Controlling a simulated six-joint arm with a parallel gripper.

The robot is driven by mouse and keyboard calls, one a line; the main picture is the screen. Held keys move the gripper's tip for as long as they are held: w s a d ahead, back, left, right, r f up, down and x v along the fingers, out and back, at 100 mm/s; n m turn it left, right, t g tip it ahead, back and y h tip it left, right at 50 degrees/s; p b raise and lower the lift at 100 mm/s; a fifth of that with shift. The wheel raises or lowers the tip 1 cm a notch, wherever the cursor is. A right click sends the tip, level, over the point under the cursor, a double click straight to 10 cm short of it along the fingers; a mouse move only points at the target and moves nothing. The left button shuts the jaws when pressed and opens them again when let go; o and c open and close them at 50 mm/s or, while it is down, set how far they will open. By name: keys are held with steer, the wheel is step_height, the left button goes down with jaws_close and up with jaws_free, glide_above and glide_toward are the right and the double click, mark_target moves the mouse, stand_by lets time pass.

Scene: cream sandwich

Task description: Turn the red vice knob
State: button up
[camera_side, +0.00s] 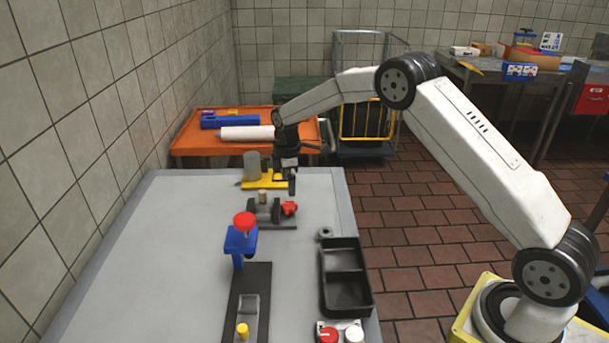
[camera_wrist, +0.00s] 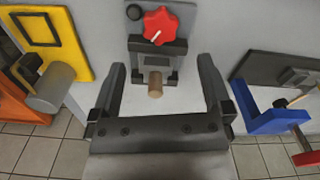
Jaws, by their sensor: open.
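The red vice knob (camera_side: 289,208) is on the right side of a small dark vice (camera_side: 268,216) on the grey table. In the wrist view the knob (camera_wrist: 160,24) is star-shaped with a white pointer line, at the top centre. A wooden peg (camera_wrist: 155,85) stands at the vice jaws, nearer the wrist camera's lower edge than the knob. My gripper (camera_side: 288,183) is above the table, just behind the vice. In the wrist view its two fingers (camera_wrist: 162,68) are wide apart with nothing gripped, and the knob lies beyond the fingertips.
A yellow fixture with a grey cylinder (camera_side: 252,165) stands close behind the vice, beside my gripper. A blue stand with a red top (camera_side: 241,240) is in front. A black two-part tray (camera_side: 345,277) is front right. The left of the table is clear.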

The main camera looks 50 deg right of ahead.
mark_target(289, 204)
steer(key=shift+f, duration=3.7)
steer(key=c, duration=1.3)
steer(key=shift+o, duration=0.2)
steer(key=shift+m, duration=0.4)
steer(key=m, duration=0.3)
steer(key=shift+m, duration=2)
